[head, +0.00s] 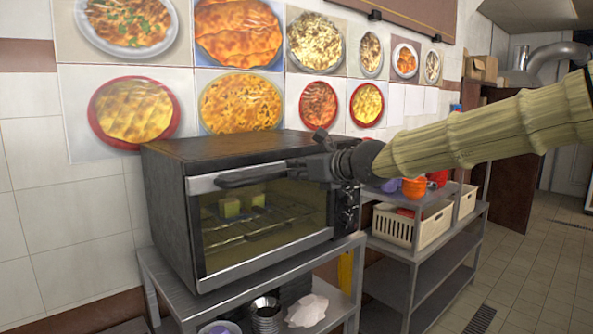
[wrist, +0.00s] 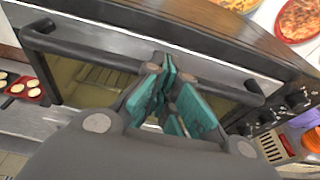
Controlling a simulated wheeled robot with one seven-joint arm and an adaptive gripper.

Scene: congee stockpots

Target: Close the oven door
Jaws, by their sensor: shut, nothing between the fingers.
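The oven (head: 185,215) is a dark box on a metal stand against the tiled wall. Its door (head: 262,240) has a glass window and stands upright at the front; it looks flush, and I cannot see a gap. The dark handle (head: 245,177) runs along the door's top and shows across the wrist view (wrist: 85,48). My gripper (head: 318,168) is at the right part of the handle, seeming to touch or nearly touch it. Its teal fingers (wrist: 172,95) are together and empty in the wrist view. Two yellowish blocks (head: 242,204) show on the rack behind the glass.
Control knobs (head: 348,205) line the oven's right front. Bowls and cups stand on the shelf below. A metal shelf (head: 425,255) with a cream basket (head: 400,225) is at the right. The tiled floor (head: 530,280) farther right is clear.

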